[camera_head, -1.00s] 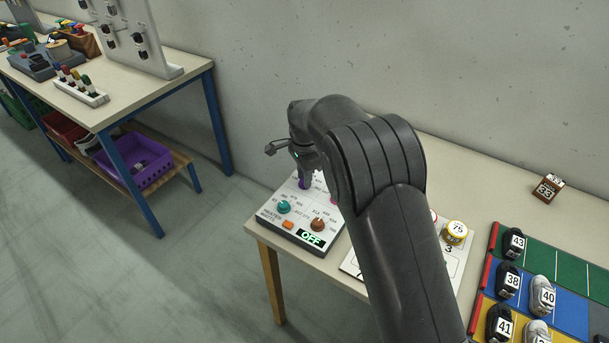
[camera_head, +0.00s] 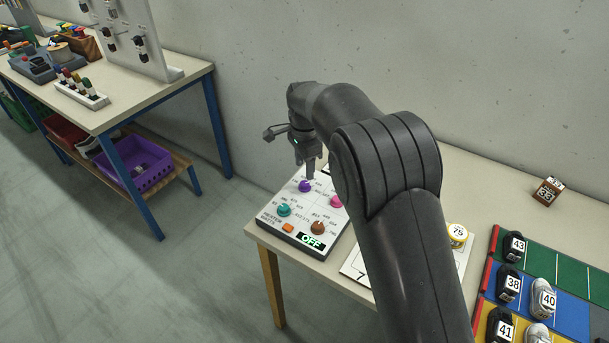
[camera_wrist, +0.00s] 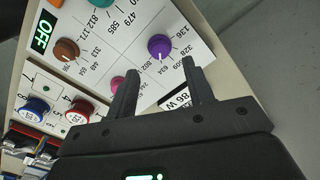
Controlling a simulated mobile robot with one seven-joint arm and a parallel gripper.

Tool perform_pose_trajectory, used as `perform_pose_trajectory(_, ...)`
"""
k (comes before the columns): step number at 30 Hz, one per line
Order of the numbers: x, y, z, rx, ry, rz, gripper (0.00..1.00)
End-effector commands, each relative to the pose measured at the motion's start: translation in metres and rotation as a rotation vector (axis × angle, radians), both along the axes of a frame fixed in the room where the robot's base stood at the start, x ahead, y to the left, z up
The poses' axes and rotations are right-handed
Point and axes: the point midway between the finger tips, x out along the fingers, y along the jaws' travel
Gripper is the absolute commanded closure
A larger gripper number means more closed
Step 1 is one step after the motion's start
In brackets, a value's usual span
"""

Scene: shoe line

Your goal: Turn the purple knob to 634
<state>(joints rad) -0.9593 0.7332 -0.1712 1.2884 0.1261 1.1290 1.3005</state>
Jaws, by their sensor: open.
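The purple knob (camera_head: 305,186) is on the white panel (camera_head: 272,217), at its back left in the head view. In the wrist view the purple knob (camera_wrist: 160,46) is ringed by printed numbers 136, 328, 509, 634 and 802. Its pale pointer mark seems to point toward the 634 and 802 side; I cannot tell the exact number. My gripper (camera_head: 309,171) points down above the knob. In the wrist view my gripper (camera_wrist: 160,67) has its fingers apart, with nothing between the tips; the knob shows just beyond them, apparently untouched.
Also on the panel are a teal knob (camera_head: 284,210), a brown knob (camera_head: 317,228), a pink knob (camera_head: 337,202), an orange button (camera_head: 288,227) and a display reading OFF (camera_head: 311,241). A numbered board and shoes lie to the right.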

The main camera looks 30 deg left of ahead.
Motion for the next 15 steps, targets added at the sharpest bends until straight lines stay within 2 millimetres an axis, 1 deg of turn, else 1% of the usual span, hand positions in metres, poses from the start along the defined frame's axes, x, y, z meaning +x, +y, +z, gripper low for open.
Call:
perform_pose_trajectory(1, 0.0, 0.0, 0.011, 0.002, -0.001, 0.0, 0.52)
perform_pose_trajectory(6, 0.0, 0.0, 0.039, 0.002, 0.0, 0.0, 0.52)
perform_pose_trajectory(10, 0.0, 0.0, 0.05, 0.001, 0.0, 0.0, 0.52)
perform_pose_trajectory(15, 0.0, 0.0, 0.053, 0.0, 0.001, 0.0, 0.52)
